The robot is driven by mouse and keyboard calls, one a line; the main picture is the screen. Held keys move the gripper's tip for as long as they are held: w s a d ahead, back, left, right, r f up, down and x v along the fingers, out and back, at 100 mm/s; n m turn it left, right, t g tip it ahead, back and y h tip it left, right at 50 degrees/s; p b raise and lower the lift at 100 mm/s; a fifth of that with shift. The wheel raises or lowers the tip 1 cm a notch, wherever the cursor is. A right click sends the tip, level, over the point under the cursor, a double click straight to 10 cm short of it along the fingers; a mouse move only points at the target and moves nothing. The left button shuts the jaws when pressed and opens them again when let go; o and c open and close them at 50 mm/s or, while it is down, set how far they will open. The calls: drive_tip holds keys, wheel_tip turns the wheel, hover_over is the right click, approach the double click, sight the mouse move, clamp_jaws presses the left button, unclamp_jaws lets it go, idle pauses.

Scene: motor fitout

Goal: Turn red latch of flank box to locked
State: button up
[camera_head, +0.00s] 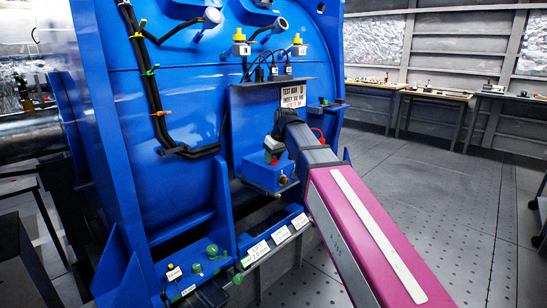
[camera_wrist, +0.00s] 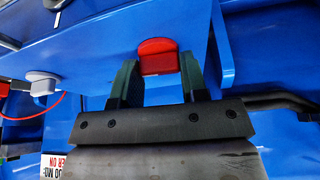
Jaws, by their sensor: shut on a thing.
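The red latch (camera_wrist: 158,57) shows in the wrist view as a rounded red tab against a blue panel (camera_wrist: 90,50). My gripper (camera_wrist: 160,78) has its two dark green fingers on either side of the tab, shut on it. In the head view my gripper (camera_head: 279,126) reaches the blue machine below a white label, beside a small blue box (camera_head: 262,176). I cannot tell from these views which locking mark the latch points to.
A grey plug with a red cable (camera_wrist: 44,86) is left of the latch. A label plate (camera_head: 293,97) and yellow-capped fittings (camera_head: 240,46) sit above my gripper. Black cables run down the blue drum. Labelled blue trays (camera_head: 258,251) lie below. Open floor (camera_head: 440,190) is to the right.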

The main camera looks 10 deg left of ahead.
drive_tip(key=m+t+h, duration=0.1)
drive_tip(key=m, duration=0.3)
drive_tip(key=shift+a, duration=0.1)
drive_tip(key=m+h, duration=0.2)
drive_tip(key=m, duration=0.2)
drive_tip(key=shift+a+m, duration=0.1)
drive_tip(key=shift+m, duration=0.3)
drive_tip(key=m+h, duration=0.2)
drive_tip(key=m, duration=0.2)
drive_tip(key=shift+m+g+h, duration=0.3)
drive_tip(key=shift+m+h, duration=0.2)
drive_tip(key=shift+m, duration=1.4)
drive_tip(key=o, duration=0.9)
